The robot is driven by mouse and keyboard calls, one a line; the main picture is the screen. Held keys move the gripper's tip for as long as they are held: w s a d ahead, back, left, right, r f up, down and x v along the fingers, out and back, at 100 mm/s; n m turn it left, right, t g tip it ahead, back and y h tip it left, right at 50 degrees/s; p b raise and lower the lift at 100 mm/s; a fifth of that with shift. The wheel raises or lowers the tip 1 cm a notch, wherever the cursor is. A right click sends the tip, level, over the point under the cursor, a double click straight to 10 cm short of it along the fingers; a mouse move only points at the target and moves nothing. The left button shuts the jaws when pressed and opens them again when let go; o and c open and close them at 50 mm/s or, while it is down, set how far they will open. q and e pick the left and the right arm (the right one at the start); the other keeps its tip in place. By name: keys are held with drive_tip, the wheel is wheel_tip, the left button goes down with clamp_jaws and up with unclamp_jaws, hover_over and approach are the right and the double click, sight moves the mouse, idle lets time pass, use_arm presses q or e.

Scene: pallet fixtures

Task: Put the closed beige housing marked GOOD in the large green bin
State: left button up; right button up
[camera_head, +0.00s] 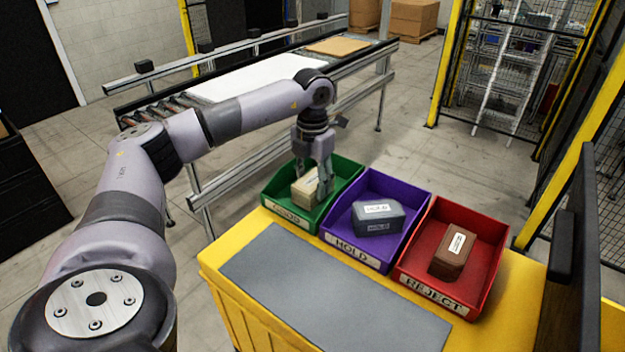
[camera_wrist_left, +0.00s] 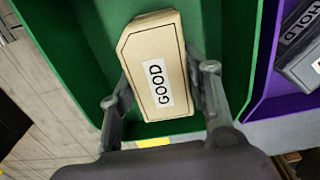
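The closed beige housing (camera_head: 305,188) sits inside the large green bin (camera_head: 346,172) at the left of the row. In the left wrist view, the housing (camera_wrist_left: 154,50) shows a white label reading GOOD, with green bin walls (camera_wrist_left: 228,60) around it. My left gripper (camera_head: 313,172) reaches down into the bin. In the wrist view its fingers (camera_wrist_left: 158,75) lie along both sides of the housing and appear to press on it. Whether the housing's underside touches the bin floor is hidden. My right gripper is not in view.
A purple HOLD bin (camera_head: 348,254) with a grey housing (camera_head: 377,218) stands beside the green bin. A red REJECT bin (camera_head: 428,288) holds a brown housing (camera_head: 453,250). The grey mat (camera_head: 330,295) in front is clear. A conveyor (camera_head: 260,80) runs behind.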

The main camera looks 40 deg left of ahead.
sight(313, 179)
use_arm(q)
drive_tip(key=o, duration=0.5)
wheel_tip(313, 179, up, 6)
drive_tip(key=shift+w+r+b, duration=0.15)
drive_tip(key=shift+r+b, duration=0.05)
drive_tip(key=shift+b, duration=0.95)
wheel_tip(313, 179, up, 6)
drive_tip(key=shift+f+p, duration=0.1)
drive_tip(key=shift+p, duration=0.3)
